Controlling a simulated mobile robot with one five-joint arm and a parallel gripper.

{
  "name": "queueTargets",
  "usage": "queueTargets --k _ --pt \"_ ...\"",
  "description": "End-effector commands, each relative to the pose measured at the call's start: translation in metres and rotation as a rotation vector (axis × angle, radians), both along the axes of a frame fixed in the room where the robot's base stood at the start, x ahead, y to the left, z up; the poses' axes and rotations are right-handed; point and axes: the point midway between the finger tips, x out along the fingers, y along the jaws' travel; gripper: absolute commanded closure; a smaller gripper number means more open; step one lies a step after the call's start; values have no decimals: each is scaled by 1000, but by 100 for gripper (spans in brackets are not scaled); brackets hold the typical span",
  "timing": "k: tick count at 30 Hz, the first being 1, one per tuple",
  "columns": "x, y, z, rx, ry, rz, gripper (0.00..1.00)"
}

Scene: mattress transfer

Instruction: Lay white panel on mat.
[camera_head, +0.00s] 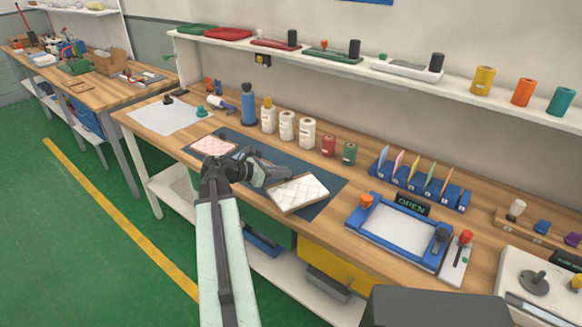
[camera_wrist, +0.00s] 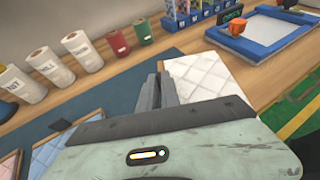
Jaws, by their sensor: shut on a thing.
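The white panel (camera_head: 299,194) is a quilted, square pad with a tan edge, over the right part of the dark blue mat (camera_head: 327,203). My gripper (camera_head: 277,180) is shut on the panel's left edge. In the wrist view, the fingers (camera_wrist: 158,92) meet the left side of the white panel (camera_wrist: 205,78), and the mat (camera_wrist: 122,92) shows to the left. I cannot tell whether the panel touches the mat or is held just above it. My gripper hides part of the mat and the panel's near left edge.
A pink quilted panel (camera_head: 213,146) lies at the mat's left end; a light blue one (camera_wrist: 50,150) shows in the wrist view. Labelled white rolls (camera_head: 287,126) and red and green spools stand behind. A blue-framed tray (camera_head: 398,235) with an OPEN sign is to the right.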

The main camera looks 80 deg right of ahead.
Motion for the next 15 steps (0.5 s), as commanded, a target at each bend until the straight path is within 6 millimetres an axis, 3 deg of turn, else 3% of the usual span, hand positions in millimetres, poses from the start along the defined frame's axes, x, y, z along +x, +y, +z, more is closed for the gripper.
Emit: queueTargets --k 10,15 --pt "3 -79 -8 -1 0 5 100" --pt "3 -101 -10 0 0 8 100"
